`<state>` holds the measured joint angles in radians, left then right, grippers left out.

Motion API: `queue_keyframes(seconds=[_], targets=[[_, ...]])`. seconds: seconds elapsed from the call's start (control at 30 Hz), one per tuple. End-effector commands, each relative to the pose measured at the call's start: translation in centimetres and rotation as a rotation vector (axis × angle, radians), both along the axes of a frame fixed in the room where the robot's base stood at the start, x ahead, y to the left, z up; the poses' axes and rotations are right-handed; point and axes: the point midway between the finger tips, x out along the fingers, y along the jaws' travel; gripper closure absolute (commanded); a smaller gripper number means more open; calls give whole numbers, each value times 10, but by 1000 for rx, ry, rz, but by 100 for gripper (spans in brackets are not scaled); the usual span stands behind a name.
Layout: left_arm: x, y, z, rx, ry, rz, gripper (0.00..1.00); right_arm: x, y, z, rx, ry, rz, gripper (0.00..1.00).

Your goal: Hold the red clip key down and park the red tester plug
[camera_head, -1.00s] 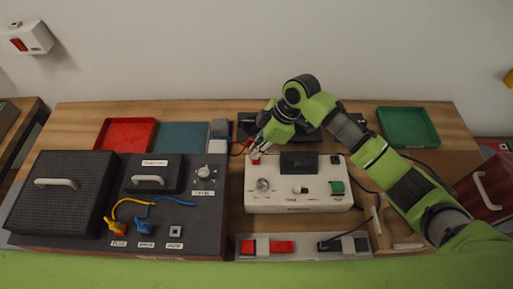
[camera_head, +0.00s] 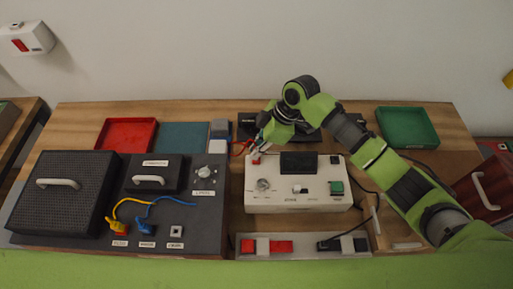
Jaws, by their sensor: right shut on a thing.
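The white tester box (camera_head: 300,206) stands right of centre on the bench, with a dark screen, a knob and a green switch. My right gripper (camera_head: 256,152) is at its back left corner, shut on the red tester plug (camera_head: 256,159), of which only a small red part shows. A red lead (camera_head: 238,153) runs off to the left of the gripper. The red clip key (camera_head: 247,246) is on the grey strip (camera_head: 305,255) in front of the tester, with a longer red piece beside it. Nothing touches it. My left gripper is not in view.
A dark amplifier-like panel (camera_head: 205,225) with a knob, blue and yellow plugs and handled blocks fills the left. A red tray (camera_head: 126,134), blue mat (camera_head: 183,137) and green tray (camera_head: 408,127) lie at the back. A black cable runs along the right.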

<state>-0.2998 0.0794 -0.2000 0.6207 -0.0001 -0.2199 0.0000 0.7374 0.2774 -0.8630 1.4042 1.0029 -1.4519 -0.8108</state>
Motion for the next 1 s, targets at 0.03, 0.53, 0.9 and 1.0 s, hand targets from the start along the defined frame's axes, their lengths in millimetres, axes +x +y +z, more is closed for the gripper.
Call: queue_keyframes(seconds=[0.03, 0.53, 0.9, 1.0], targets=[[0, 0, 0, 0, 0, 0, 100, 0, 0, 0, 0, 0, 0, 100], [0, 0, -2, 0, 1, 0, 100, 0, 0, -4, 0, 0, 0, 100], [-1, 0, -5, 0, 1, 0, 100, 0, 0, -9, 1, 0, 0, 100], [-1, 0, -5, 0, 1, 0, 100, 0, 0, -10, 1, 0, 0, 100]])
